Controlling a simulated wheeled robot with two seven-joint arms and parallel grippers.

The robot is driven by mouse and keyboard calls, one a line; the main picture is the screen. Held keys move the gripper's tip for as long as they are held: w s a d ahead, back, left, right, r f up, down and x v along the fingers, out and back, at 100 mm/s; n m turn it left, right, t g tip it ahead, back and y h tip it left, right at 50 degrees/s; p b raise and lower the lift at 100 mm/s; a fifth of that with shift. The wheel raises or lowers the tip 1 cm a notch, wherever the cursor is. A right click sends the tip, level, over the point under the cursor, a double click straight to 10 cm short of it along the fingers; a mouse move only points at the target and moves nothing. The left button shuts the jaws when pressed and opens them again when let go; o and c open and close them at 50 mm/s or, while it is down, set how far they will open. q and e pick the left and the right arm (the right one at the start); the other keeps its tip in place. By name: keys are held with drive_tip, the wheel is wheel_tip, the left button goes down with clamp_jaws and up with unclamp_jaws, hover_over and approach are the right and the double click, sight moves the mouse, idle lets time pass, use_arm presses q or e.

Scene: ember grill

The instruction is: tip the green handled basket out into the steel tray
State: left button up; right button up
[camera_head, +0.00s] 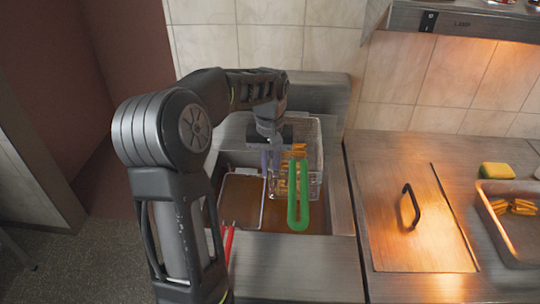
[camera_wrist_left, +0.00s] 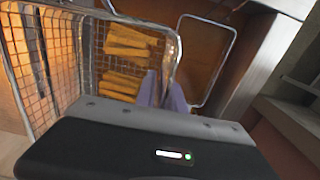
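The green handled basket (camera_head: 313,150) is a wire basket with golden fries in it, over the back right of the fryer. Its green handle (camera_head: 292,208) points toward me. My left gripper (camera_head: 269,160) has purple fingers at the basket's left wall. In the left wrist view the basket (camera_wrist_left: 60,60) fills the left side, and the gripper fingers (camera_wrist_left: 163,92) sit close together on either side of its rim wire. The contact itself is partly hidden. The steel tray (camera_head: 497,232) is at the right edge, cut off by the frame, with some fries inside. My right gripper is not in view.
A second basket (camera_head: 224,205) with a red handle (camera_head: 228,243) sits in the left of the fryer. A steel lid with a black handle (camera_head: 410,203) lies between fryer and tray. A yellow sponge (camera_head: 497,171) lies behind the tray. A hood (camera_head: 465,22) overhangs the back right.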

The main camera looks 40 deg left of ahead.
use_arm(q)
drive_tip(key=shift+f, duration=0.3)
drive_tip(key=shift+c, duration=0.4)
clamp_jaws()
idle(0.8)
drive_tip(key=shift+o, duration=2)
unclamp_jaws()
drive_tip(key=shift+r, duration=0.1)
wheel_tip(320, 180, up, 8)
drive_tip(key=shift+f+b, duration=0.15)
drive_tip(key=shift+b, duration=0.15)
